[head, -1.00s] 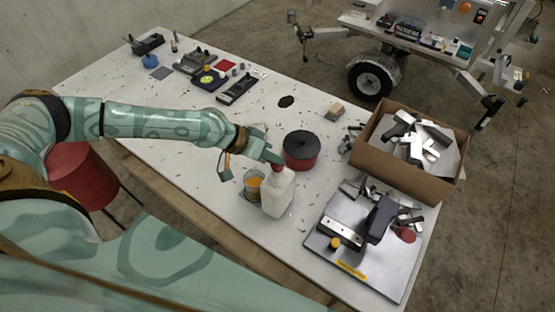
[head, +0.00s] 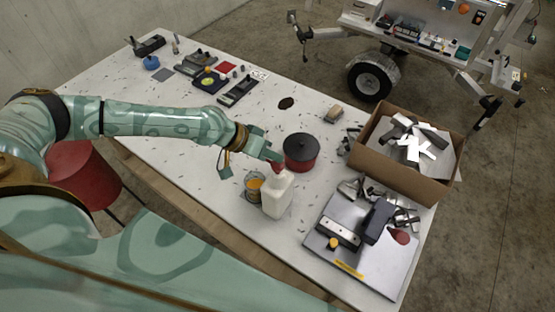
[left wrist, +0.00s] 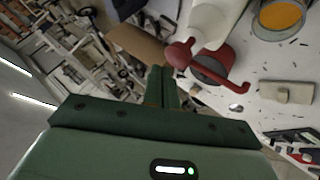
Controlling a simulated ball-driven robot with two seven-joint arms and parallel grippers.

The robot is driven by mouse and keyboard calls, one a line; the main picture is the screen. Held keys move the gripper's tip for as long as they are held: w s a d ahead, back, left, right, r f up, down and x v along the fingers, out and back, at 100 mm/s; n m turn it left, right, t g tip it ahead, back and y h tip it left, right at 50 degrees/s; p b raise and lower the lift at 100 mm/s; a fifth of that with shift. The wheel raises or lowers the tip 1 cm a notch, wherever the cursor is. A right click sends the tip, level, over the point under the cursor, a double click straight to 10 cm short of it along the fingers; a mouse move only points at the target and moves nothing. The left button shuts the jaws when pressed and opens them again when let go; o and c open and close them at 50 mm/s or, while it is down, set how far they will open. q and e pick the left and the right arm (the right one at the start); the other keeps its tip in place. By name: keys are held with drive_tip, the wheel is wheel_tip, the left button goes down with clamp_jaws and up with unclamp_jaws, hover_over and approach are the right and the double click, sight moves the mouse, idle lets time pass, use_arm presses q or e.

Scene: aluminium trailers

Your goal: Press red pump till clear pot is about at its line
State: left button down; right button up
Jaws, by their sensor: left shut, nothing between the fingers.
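A white bottle (head: 277,197) with a red pump (left wrist: 180,53) stands on the table. In the left wrist view the pump's thin spout reaches right and down from its round head. The clear pot (head: 254,187), with orange liquid in it, stands just left of the bottle; it also shows in the left wrist view (left wrist: 280,17). Its line cannot be made out. My left gripper (head: 279,158) is shut and empty, its fingertips right at the pump head; whether they touch it I cannot tell. It hides part of the pump in the head view. My right gripper is not in view.
A red pot with a black lid (head: 301,152) stands close behind the bottle. A cardboard box (head: 390,171) of metal parts and a grey plate (head: 375,268) with a dark device lie to the right. Small tools lie at the far left of the table.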

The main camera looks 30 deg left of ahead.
sight(274, 165)
use_arm(q)
wheel_tip(274, 165, up, 5)
drive_tip(key=p, duration=0.5)
drive_tip(key=shift+r, duration=0.1)
idle(0.4)
drive_tip(key=shift+d, duration=0.15)
idle(0.4)
